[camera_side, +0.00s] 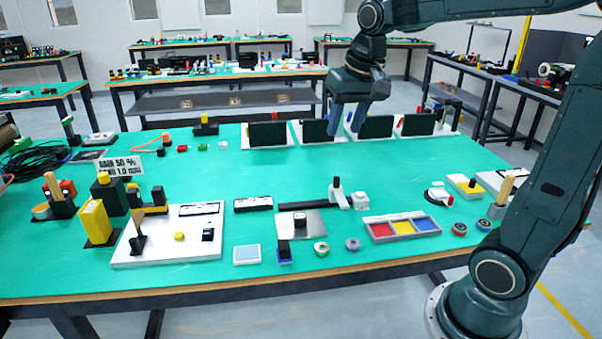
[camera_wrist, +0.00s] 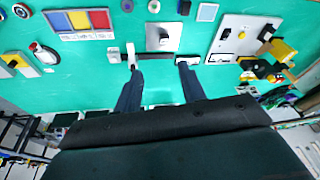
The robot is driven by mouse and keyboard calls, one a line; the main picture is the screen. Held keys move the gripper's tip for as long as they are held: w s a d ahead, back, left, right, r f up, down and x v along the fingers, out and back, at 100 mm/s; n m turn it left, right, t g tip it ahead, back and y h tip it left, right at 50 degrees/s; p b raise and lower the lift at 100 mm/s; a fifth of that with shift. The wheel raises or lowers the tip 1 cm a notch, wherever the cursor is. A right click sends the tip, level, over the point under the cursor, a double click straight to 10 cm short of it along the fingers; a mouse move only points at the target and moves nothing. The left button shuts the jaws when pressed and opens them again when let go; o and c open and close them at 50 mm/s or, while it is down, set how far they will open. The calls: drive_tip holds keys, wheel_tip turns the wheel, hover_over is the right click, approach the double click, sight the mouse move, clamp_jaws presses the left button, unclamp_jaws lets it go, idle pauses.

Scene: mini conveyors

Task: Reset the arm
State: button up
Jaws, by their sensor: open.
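My gripper (camera_side: 348,119) is raised over the back part of the green table (camera_side: 330,170), in front of the row of black panels. Its two blue fingers are apart, with nothing between them. In the wrist view my gripper (camera_wrist: 159,70) also shows open and empty, with green tabletop beyond the fingertips. My arm reaches in from the right and bends down to the gripper. The fingers look well clear of the small parts at the middle of the table.
Black panels on white bases (camera_side: 268,134) stand along the back edge. A red, yellow and blue tray (camera_side: 402,227), a white board (camera_side: 165,250) and a dark lever piece (camera_side: 310,205) lie towards the front. The table's middle is largely clear.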

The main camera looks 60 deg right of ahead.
drive_tip(key=s+a+f+n+t, duration=0.1)
drive_tip(key=s+a+n, duration=0.2)
drive_tip(key=s, duration=0.4)
drive_tip(key=s+a+f+n+t, duration=0.1)
drive_tip(key=s+a+f+n, duration=0.1)
drive_tip(key=s+a, duration=0.3)
drive_tip(key=s+n, duration=0.1)
drive_tip(key=s, duration=0.2)
drive_tip(key=shift+a+f+t+y, duration=0.15)
drive_tip(key=shift+a+t+y, duration=0.15)
drive_tip(key=shift+a+y, duration=0.1)
